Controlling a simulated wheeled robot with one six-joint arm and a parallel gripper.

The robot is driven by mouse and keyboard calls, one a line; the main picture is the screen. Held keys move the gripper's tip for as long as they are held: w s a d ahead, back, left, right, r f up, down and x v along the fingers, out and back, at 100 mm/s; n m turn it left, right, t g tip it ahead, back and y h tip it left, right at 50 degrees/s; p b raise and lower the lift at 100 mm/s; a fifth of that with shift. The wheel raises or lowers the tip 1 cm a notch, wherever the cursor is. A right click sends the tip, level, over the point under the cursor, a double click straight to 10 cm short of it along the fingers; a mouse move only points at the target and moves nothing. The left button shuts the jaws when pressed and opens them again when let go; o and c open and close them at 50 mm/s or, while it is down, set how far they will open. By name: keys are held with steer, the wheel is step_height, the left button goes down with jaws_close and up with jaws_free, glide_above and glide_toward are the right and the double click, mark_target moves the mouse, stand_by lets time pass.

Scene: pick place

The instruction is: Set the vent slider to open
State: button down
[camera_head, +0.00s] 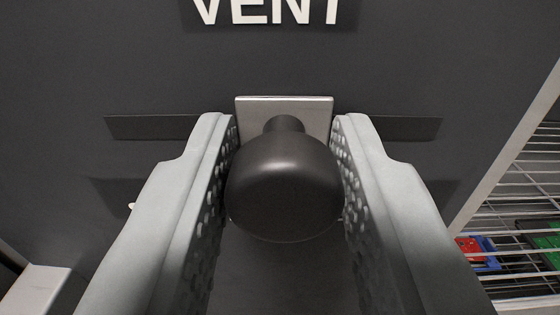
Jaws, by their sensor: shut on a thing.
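The vent slider's round black knob (284,190) sits in the middle of the view, on a short stem in front of a light square plate (284,105). The plate lies over a dark horizontal slot (150,127) that shows to its left and right. My gripper (285,165) has one grey dimpled finger on each side of the knob and is shut on it. White letters reading VENT (268,10) stand above on the dark panel. No open or closed marking can be read. The plate's lower part is hidden behind the knob.
The dark panel (90,70) fills most of the view. At the right is a wire rack (520,190) with red, blue and green items behind a pale edge. A white block (38,290) shows at the lower left.

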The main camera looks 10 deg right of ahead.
mark_target(420, 124)
steer(key=d, duration=0.2)
steer(key=s+d, duration=0.1)
steer(key=d, duration=0.1)
steer(key=shift+s+d, duration=0.15)
steer(key=shift+d, duration=0.2)
steer(key=c, duration=1.2)
jaws_free()
steer(key=shift+d, duration=0.2)
steer(key=shift+o, duration=0.2)
steer(key=shift+s, duration=0.1)
steer(key=v, duration=1.7)
steer(key=shift+s+a, duration=0.15)
